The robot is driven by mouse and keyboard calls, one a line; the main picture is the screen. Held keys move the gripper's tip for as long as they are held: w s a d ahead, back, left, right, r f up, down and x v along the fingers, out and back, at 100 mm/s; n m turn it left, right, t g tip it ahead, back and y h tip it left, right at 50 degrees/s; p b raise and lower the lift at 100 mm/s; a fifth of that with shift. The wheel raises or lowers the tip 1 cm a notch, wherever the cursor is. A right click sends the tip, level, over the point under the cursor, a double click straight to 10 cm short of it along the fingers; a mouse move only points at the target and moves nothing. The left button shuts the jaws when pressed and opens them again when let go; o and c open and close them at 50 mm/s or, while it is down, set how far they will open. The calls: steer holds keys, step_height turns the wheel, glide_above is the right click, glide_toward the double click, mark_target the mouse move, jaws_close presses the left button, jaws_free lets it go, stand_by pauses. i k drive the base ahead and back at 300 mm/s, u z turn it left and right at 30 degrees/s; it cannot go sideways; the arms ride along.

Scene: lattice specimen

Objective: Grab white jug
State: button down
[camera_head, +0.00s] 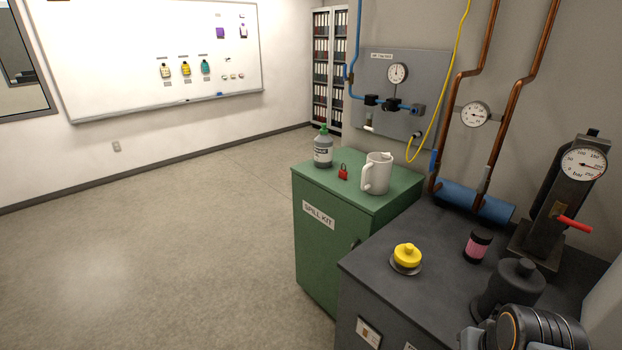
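The white jug (377,173) stands upright on top of the green spill kit cabinet (325,239), toward its right side near the wall. Its handle is on the left side of the picture and its spout is at the upper right. Nothing touches it. My gripper's fingers do not show in this view. Only a dark, ribbed part with an orange ring, which looks like part of my arm, shows at the bottom right, well away from the jug.
A small red padlock (343,172) and a grey bottle with a green cap (323,147) stand left of the jug. The dark bench (388,267) in front holds a yellow knob (407,255), a pink-and-black cylinder (478,246) and a gauge stand (556,205). Open floor lies left.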

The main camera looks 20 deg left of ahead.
mark_target(376, 174)
steer(key=u, duration=1.75)
steer(key=i, duration=3.55)
steer(key=z, duration=3.5)
